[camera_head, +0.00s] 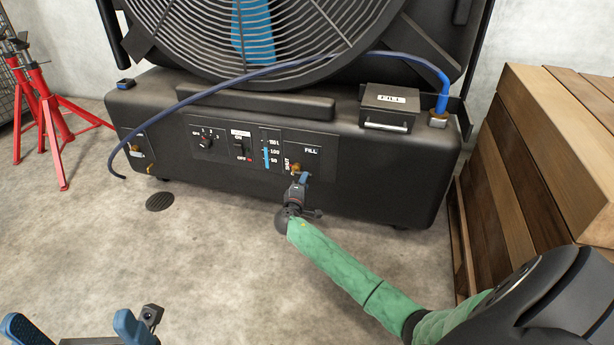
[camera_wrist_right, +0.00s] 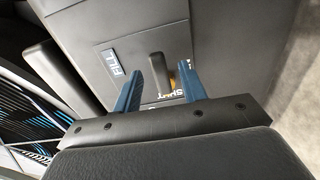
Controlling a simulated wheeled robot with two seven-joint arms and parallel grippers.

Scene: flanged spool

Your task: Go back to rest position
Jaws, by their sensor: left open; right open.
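My right gripper (camera_head: 301,180) is at the front of the black fan unit (camera_head: 390,185), close to a small brass valve (camera_head: 296,168) on its panel. In the right wrist view its two blue fingers (camera_wrist_right: 160,64) are open, one on each side of the valve's handle (camera_wrist_right: 158,70). I cannot tell whether they touch it. The labels FILL and SHUT show on the panel there. My left gripper (camera_head: 76,328) is at the bottom left of the head view, over the floor, its blue fingers wide apart with nothing between them.
A blue hose (camera_head: 270,71) arcs across the unit and hangs down at its left end. A lidded box marked FILL (camera_head: 390,107) sits on top. Red stands (camera_head: 58,135) are at left, a wooden crate (camera_head: 535,150) at right. The floor (camera_head: 215,260) in front is mostly clear.

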